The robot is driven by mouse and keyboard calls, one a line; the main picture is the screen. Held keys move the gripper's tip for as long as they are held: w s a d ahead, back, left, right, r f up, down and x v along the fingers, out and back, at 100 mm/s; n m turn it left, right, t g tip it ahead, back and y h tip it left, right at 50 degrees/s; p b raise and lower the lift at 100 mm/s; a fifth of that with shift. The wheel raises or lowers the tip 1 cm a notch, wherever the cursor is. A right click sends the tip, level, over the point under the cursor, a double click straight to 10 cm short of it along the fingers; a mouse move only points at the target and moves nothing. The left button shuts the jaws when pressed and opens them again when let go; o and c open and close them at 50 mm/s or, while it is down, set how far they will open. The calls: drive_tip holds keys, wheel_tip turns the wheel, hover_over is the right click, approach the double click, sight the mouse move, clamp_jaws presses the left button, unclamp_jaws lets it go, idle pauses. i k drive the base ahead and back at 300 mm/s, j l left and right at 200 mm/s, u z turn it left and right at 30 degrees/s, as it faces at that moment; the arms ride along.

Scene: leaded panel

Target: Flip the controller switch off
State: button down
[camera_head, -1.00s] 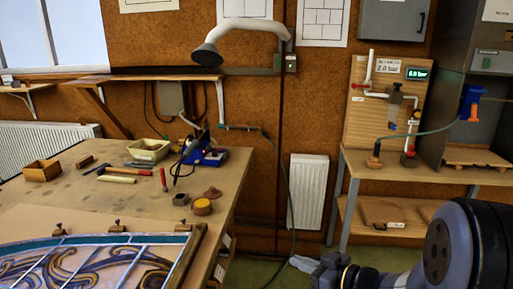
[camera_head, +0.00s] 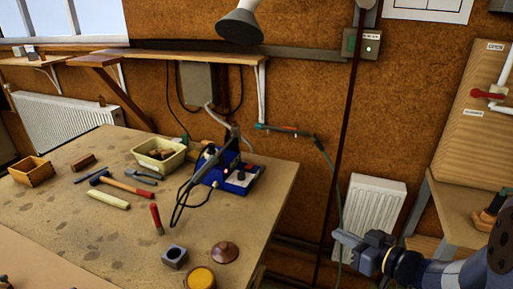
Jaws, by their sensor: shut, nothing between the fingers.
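The blue controller (camera_head: 240,179) stands near the back right of the workbench. It has a dial and a small red-lit part on its front; I cannot make out which way its switch is set. A soldering iron in its stand rises at the controller's left side, with a dark cable looping down in front. My gripper (camera_head: 343,240) is at the lower right, in front of the white radiator, well apart from the controller and to its right. It is shut and empty, and it points left.
The workbench (camera_head: 110,221) holds a yellow-green tray (camera_head: 159,154), a wooden box (camera_head: 32,171), a hammer (camera_head: 120,184), a red-handled tool (camera_head: 156,218), a dark block (camera_head: 174,256) and a yellow tin (camera_head: 199,279). A cable hangs right of the bench edge. A lamp hood (camera_head: 240,25) hangs above.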

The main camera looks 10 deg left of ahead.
sight(249, 166)
drive_tip(key=i+l+u, duration=0.1)
drive_tip(key=i+u, duration=0.25)
drive_tip(key=i, duration=0.15)
drive_tip(key=i+l+u, duration=0.3)
drive_tip(key=i, duration=0.15)
drive_tip(key=i+l+u, duration=0.35)
drive_tip(key=i+j, duration=0.1)
